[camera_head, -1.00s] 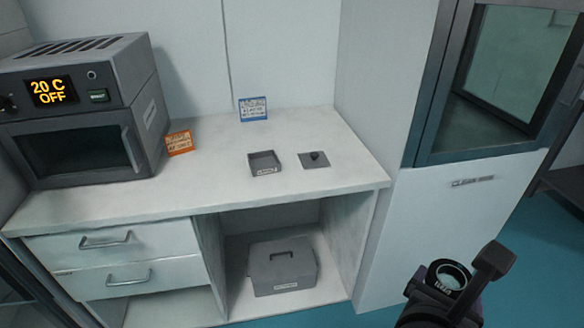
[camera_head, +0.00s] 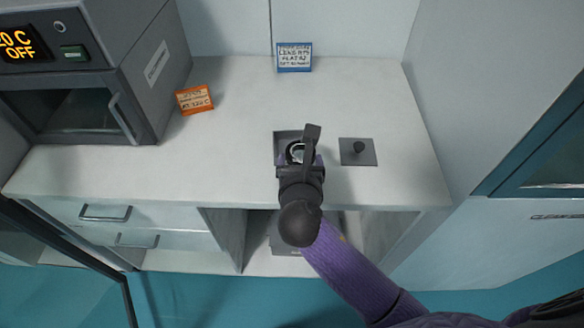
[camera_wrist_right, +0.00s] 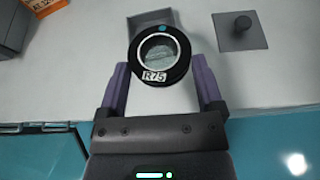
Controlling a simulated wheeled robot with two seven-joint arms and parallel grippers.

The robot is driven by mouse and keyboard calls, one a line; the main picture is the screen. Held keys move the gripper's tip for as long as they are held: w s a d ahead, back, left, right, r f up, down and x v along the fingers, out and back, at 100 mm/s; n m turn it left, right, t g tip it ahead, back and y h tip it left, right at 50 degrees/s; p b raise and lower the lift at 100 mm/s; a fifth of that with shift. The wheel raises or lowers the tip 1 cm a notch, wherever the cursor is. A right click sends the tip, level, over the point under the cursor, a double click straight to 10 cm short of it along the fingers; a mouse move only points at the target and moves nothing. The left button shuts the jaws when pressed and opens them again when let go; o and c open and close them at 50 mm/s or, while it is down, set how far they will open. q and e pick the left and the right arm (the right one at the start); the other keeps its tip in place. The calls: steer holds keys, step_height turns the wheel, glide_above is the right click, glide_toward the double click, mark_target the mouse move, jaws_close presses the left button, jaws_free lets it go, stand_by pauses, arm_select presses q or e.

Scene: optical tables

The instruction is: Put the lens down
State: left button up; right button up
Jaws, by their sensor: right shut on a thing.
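The lens (camera_wrist_right: 162,55) is a round glass in a black ring with a label reading R75 and a blue dot. My right gripper (camera_wrist_right: 158,75) is shut on it, one purple finger at each side. In the head view the lens (camera_head: 296,152) and right gripper (camera_head: 299,160) appear over the small open grey tray (camera_head: 281,139), hiding most of it. In the wrist view the tray (camera_wrist_right: 134,25) shows behind the lens. I cannot tell the height of the lens above the tray. My left gripper is out of view.
A square grey lid with a knob (camera_head: 357,151) lies right of the tray. A blue-edged sign (camera_head: 294,57) stands at the back, an orange sign (camera_head: 194,99) near the oven (camera_head: 75,100). The white worktop (camera_head: 235,120) is otherwise clear. A glass-fronted cabinet (camera_head: 540,150) stands right.

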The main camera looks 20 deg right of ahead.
step_height(320, 180, down, 10)
steer(key=b, duration=0.6)
steer(key=shift+f, duration=0.2)
steer(key=shift+r, duration=0.25)
steer(key=shift+f, duration=0.15)
steer(key=o, duration=1.2)
steer(key=shift+c, duration=0.2)
